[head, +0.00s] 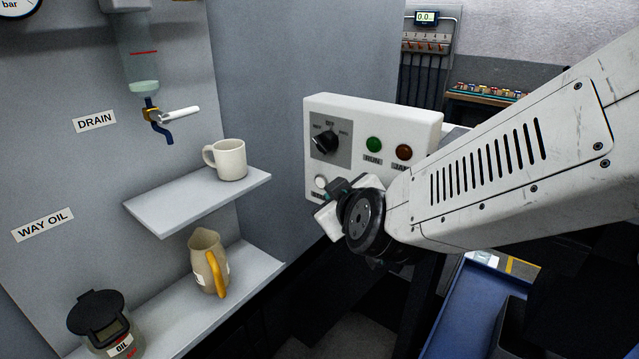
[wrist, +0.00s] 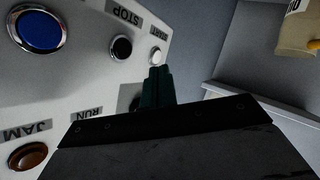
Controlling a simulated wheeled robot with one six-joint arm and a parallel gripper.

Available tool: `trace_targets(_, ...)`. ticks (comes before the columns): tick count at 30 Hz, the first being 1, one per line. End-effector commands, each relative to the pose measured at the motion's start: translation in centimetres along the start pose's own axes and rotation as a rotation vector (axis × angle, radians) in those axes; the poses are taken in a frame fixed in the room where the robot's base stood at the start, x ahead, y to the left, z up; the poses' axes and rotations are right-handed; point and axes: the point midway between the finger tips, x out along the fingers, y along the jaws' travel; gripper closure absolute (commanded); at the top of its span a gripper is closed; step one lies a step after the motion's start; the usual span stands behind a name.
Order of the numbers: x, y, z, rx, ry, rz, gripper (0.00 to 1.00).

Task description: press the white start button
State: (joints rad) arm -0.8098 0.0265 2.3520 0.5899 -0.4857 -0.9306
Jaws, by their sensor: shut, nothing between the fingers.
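The white start button (head: 320,182) is at the lower left of the white control box (head: 420,117). In the wrist view the start button (wrist: 157,57) shows beside the upside-down START label, just beyond my fingertips. My gripper (head: 331,188) is at the lower part of the box face, shut and empty. In the wrist view my gripper (wrist: 157,72) shows as dark green fingers held together, their tips overlapping the button's near edge. I cannot tell whether they touch it.
A black stop button (wrist: 121,47) and a blue button (wrist: 38,27) are close by. The box also has a selector knob (head: 326,142), a green lamp (head: 373,144) and a red-brown lamp (head: 403,152). A shelf (head: 165,207) with a mug (head: 229,160) stands left.

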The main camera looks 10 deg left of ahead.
Motion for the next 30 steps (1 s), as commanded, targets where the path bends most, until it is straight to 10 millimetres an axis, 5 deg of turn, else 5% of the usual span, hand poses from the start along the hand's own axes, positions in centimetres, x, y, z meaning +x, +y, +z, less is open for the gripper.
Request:
trace_targets(3,1.9,-4.9,-1.6,-0.140,0.084,0.101,1.00)
trace_targets(9,2.2,-8.8,-2.7,-0.290,0.153,0.248,1.00)
trace_targets(23,2.1,-9.3,-3.0,-0.321,0.166,0.289,1.00)
trace_targets(30,3.1,-7.8,-2.6,-0.321,0.165,0.290,1.00)
